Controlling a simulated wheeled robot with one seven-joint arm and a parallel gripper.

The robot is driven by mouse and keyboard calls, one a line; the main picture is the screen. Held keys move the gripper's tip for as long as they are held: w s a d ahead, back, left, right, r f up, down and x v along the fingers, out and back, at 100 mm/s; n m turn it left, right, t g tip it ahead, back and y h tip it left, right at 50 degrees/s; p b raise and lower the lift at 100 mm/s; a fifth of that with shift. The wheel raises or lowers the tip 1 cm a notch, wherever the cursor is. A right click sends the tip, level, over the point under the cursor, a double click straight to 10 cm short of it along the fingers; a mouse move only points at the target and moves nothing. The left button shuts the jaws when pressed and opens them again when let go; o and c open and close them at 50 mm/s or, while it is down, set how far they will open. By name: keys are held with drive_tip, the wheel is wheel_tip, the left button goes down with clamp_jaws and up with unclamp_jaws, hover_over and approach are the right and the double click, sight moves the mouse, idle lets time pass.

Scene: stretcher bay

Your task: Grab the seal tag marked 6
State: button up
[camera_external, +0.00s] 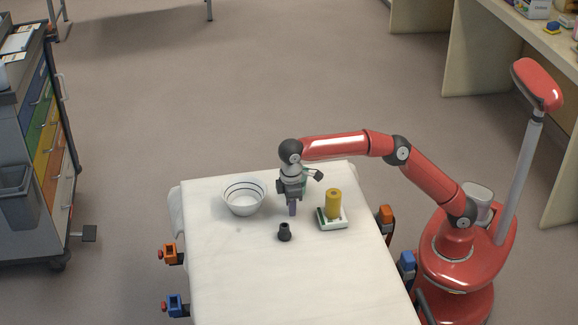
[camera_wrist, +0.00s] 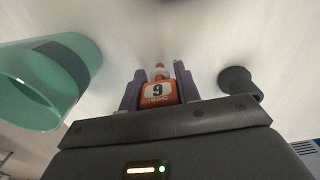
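In the external view my gripper (camera_external: 292,210) points down low over the white stretcher top, and the tag is hidden there.
A dark small pot (camera_external: 284,232) stands just in front of my gripper. A mint-green cup (camera_wrist: 45,85) is close on the left in the wrist view. A white bowl (camera_external: 244,197) is to the left, and a yellow cylinder (camera_external: 333,204) on a green-and-white base is to the right. The stretcher's front (camera_external: 300,285) is clear.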

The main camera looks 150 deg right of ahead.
drive_tip(key=c, duration=0.3)
drive_tip(key=shift+r, duration=0.15)
